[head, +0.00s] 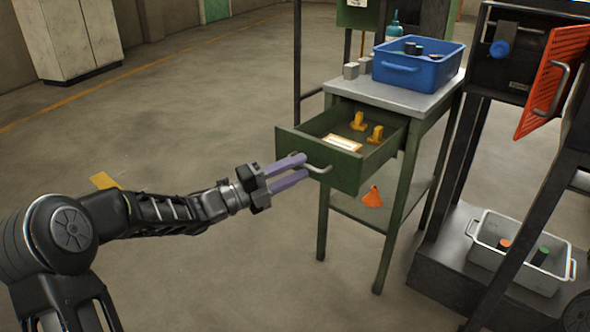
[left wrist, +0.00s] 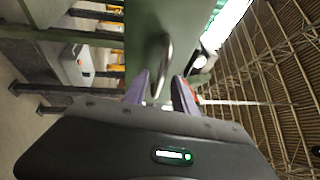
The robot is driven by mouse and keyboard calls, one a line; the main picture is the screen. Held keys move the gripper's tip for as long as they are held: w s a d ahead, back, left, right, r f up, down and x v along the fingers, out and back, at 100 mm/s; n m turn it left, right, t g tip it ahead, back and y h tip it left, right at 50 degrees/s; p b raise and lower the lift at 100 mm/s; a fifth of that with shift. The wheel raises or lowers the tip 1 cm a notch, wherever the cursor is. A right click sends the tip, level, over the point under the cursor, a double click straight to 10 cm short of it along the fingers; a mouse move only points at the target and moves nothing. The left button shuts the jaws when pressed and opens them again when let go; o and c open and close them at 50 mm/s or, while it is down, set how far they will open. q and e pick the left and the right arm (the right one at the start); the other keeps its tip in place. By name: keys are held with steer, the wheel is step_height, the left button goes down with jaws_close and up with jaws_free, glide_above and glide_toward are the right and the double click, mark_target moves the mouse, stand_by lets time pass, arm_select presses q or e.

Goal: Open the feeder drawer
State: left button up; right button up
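The green feeder drawer (head: 355,172) is pulled well out of the green-legged table in the head view. Its front panel also shows in the left wrist view (left wrist: 140,40). The metal handle (head: 320,169) is on the front panel, and it shows in the left wrist view (left wrist: 163,62). My left gripper (head: 304,168) is at the handle with its purple fingers apart. In the left wrist view, the handle lies between the fingers (left wrist: 161,84), with gaps visible. Two yellow parts (head: 358,121) and a pale labelled piece (head: 342,143) lie in the drawer. My right gripper is out of view.
An orange funnel-like piece (head: 372,197) is below the drawer. A furnace with an open orange door (head: 552,85) and a grey bin (head: 510,271) are right.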

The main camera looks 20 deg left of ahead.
arm_select(q)
steer(key=p+v, duration=0.1)
steer(key=v, duration=0.6)
steer(key=shift+s+a+p, duration=0.25)
steer(key=shift+a+p, duration=0.05)
steer(key=shift+p, duration=0.05)
steer(key=shift+f, duration=0.1)
